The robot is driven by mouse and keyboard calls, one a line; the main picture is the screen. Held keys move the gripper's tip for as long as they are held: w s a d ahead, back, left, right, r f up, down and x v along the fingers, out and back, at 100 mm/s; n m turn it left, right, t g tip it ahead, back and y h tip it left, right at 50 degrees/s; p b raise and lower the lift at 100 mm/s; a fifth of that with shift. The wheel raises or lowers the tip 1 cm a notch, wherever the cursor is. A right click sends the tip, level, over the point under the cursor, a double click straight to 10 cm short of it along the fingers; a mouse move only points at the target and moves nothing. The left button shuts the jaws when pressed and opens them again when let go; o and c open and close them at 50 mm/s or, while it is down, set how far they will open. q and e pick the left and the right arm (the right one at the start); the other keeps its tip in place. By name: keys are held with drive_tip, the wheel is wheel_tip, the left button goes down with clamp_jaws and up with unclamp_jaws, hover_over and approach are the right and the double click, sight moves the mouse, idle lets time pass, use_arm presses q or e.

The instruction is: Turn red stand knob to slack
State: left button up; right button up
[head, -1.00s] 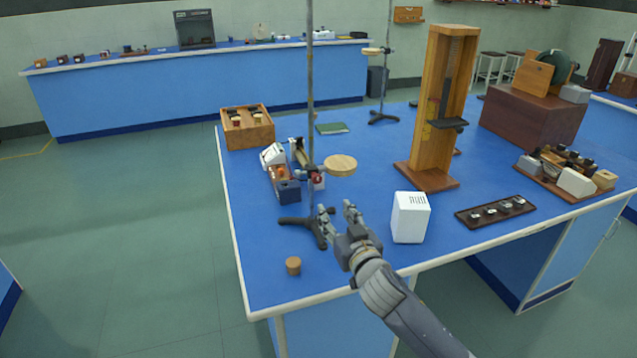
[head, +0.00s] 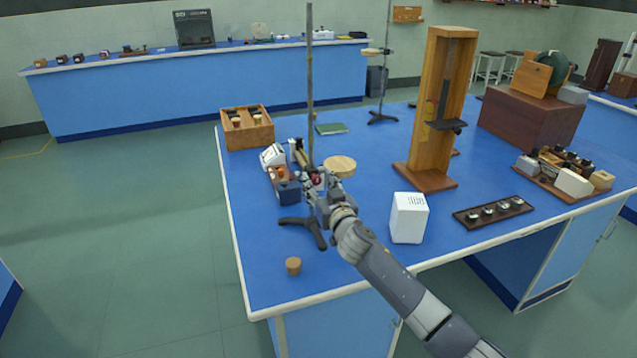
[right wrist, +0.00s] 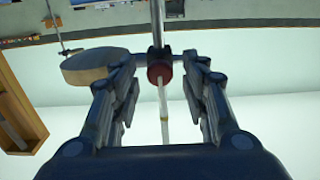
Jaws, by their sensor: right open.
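The red stand knob (right wrist: 160,73) sits on the metal rod of the stand (right wrist: 157,22), between and just beyond the tips of my right gripper (right wrist: 158,66) in the right wrist view. The two fingers are spread either side of it, with no clear contact. In the head view the knob (head: 317,179) is a small red spot on the upright rod (head: 310,90), just above my right gripper (head: 313,189). The stand's dark foot (head: 300,226) shows below the gripper. My left gripper is not in view.
A round wooden disc (head: 340,166) sits beside the rod; it also shows left of the knob in the right wrist view (right wrist: 92,66). The bench's front left is mostly clear.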

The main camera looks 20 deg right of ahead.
drive_tip(key=shift+w, duration=0.25)
clamp_jaws()
